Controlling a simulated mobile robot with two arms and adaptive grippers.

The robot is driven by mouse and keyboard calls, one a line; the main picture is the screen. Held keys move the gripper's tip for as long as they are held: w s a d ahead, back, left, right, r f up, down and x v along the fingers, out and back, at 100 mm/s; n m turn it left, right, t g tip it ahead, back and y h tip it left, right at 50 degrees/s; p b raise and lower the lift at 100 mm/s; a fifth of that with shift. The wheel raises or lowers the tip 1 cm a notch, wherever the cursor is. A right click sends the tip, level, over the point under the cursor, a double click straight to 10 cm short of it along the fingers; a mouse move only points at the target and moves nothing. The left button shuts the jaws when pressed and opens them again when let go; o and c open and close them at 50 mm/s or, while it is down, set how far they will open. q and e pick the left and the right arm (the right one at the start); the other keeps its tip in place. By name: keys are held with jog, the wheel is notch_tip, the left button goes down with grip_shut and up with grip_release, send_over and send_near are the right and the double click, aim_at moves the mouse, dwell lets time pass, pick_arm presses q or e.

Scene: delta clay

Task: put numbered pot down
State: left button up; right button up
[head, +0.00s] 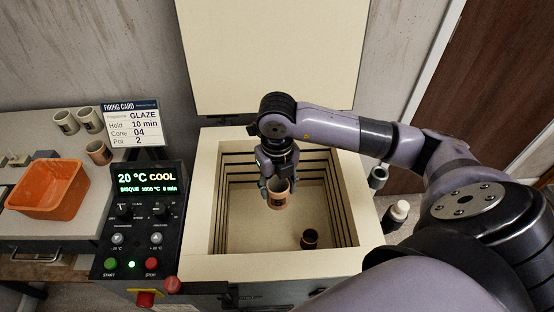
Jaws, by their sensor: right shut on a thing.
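A terracotta pot with a pale band (279,194) hangs in my right gripper (279,184), which is shut on it. The gripper points down over the open kiln (206,220), with the pot at the opening of its chamber. I cannot read a number on the held pot. A small dark-mouthed brown pot (310,239) stands inside the kiln, to the lower right of the held pot. My left gripper is not in view.
A firing card (132,124) reads Pot 2. The kiln control panel (138,219) shows 20 °C COOL. The raised lid (270,60) stands behind. A white-capped bottle (398,214) is right of the kiln.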

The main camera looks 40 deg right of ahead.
notch_tip(320, 180, up, 2)
jog(key=shift+r+p, duration=0.1)
jog(key=shift+p, duration=0.2)
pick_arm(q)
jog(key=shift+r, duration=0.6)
